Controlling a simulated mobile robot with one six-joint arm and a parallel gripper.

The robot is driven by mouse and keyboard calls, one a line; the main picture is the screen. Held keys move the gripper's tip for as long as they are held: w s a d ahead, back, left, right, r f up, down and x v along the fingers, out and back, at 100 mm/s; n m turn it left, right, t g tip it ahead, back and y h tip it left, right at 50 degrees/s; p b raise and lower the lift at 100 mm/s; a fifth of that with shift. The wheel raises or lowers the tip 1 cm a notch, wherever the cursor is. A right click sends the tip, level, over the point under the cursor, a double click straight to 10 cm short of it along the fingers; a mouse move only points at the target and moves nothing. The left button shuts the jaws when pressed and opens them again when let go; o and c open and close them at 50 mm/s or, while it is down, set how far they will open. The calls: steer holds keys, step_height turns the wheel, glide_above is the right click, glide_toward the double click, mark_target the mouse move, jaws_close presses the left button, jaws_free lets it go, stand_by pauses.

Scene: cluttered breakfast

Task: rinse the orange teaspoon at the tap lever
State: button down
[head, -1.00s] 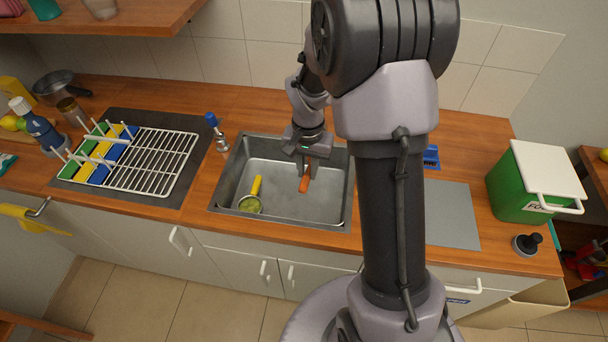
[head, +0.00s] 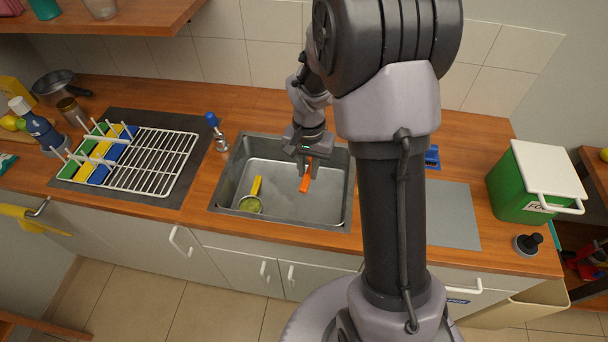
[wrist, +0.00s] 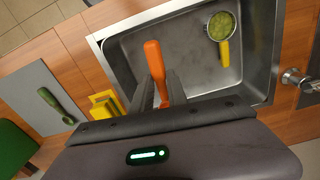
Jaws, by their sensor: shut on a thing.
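The orange teaspoon (head: 306,179) is held by my gripper (head: 304,170) over the right part of the metal sink (head: 242,161). In the wrist view the teaspoon (wrist: 154,62) stands out between the two dark fingers of my gripper (wrist: 159,84), which are shut on it. Its far end and the part behind the fingers are partly hidden. The tap lever with a blue handle (head: 211,119) stands at the sink's back left corner, apart from the teaspoon. Its metal base (wrist: 293,78) shows at the right edge of the wrist view.
A yellow-handled strainer (head: 256,187) with green contents lies in the sink's left part. A dish rack (head: 150,165) is left of the sink. A grey mat (head: 455,220) and green bin (head: 520,190) are on the right. A green spoon (wrist: 55,104) lies on the mat.

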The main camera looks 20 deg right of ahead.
steer(key=s+d+b, duration=0.1)
steer(key=s+d, duration=0.1)
steer(key=s, duration=0.5)
steer(key=shift+s, duration=0.3)
stand_by(1.0)
steer(key=s+d+r+p, duration=0.1)
steer(key=s+r+p, duration=0.1)
steer(key=s+r, duration=0.2)
steer(key=shift+s, duration=0.45)
stand_by(0.3)
